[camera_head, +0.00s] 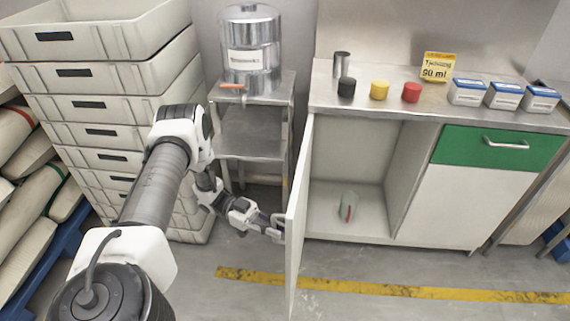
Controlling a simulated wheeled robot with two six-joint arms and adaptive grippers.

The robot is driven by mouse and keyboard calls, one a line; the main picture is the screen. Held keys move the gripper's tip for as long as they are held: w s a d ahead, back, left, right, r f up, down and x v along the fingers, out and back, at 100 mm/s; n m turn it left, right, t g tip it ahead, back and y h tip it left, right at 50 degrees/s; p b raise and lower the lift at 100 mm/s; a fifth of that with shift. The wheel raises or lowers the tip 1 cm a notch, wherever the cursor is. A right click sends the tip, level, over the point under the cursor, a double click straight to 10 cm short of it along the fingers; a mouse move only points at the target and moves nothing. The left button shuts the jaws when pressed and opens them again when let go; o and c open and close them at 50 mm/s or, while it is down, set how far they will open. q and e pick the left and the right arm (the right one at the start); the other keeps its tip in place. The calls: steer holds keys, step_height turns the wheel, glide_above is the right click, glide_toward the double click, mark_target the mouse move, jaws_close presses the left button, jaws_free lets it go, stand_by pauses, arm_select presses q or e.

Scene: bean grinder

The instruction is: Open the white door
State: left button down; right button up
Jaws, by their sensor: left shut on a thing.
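The white door (298,220) of the cabinet stands swung wide open, seen nearly edge-on. Behind it the left compartment (350,150) is exposed, with a small clear object with a red mark (348,207) on its floor. My left arm reaches in from the left. My left gripper (277,228) is at the outer side of the door, near its free edge, shut on the door's handle. The handle itself is mostly hidden by the fingers. My right gripper is not in view.
A stack of white crates (105,75) stands at the left. A metal rack (252,145) holds a steel container (251,50). The counter (420,104) bears black, yellow and red pieces and several boxes. A green drawer (498,147) is at the right. The floor before the cabinet is clear.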

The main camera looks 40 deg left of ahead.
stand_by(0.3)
arm_select(q)
steer(key=c, duration=1.5)
jaws_free()
steer(key=shift+o, duration=0.2)
steer(key=v, duration=1.2)
steer(key=shift+a, duration=0.1)
